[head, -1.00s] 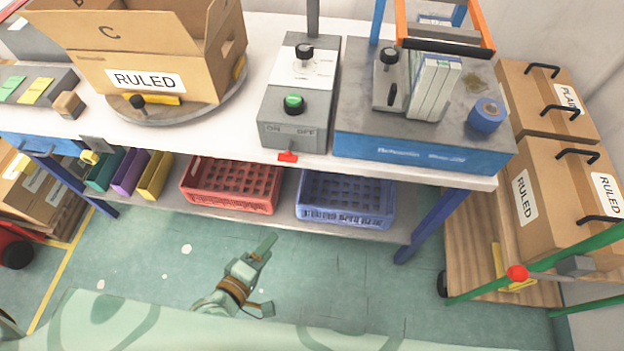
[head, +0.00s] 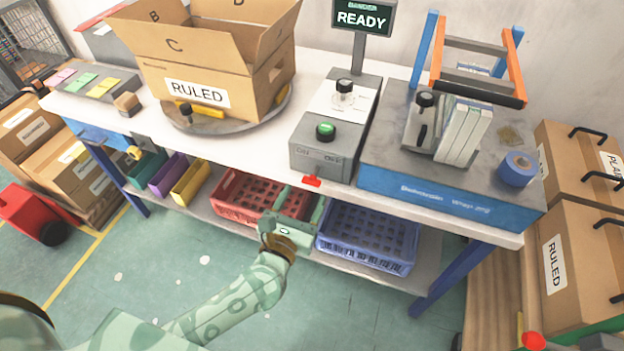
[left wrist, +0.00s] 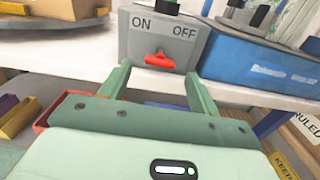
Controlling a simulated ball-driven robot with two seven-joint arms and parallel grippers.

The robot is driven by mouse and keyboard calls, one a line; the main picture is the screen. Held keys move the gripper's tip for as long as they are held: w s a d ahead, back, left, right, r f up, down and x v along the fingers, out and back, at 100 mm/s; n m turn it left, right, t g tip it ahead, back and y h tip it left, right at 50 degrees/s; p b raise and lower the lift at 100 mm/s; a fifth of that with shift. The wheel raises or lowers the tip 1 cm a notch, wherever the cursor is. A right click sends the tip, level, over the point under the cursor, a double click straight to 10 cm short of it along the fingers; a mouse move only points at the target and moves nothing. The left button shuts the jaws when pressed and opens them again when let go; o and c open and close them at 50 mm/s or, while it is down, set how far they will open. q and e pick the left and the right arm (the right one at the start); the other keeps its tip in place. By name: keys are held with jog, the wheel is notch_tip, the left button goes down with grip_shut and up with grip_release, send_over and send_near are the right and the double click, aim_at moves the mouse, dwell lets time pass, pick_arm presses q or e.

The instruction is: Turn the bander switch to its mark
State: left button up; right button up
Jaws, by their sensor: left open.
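The bander switch is a small red lever (head: 312,181) low on the front of a grey control box (head: 325,158). In the left wrist view the red lever (left wrist: 160,61) sits below the words ON and OFF; I cannot tell which setting it is at. My left gripper (head: 305,203) is open and empty, just below and in front of the switch. In the left wrist view its fingers (left wrist: 158,72) point up at the box, one on each side of the lever, with no clear contact. My right gripper is not in view.
A READY screen (head: 361,18) stands behind the box. The blue machine (head: 450,200) with a white stack (head: 465,133) is to the right. A RULED carton (head: 198,92) is at left. Red (head: 235,196) and blue crates (head: 368,237) lie on the shelf below the table edge.

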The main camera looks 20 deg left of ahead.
aim_at(310, 185)
pick_arm(q)
jog(key=w, duration=0.6)
jog(key=shift+d, duration=0.1)
jog(key=c, duration=1)
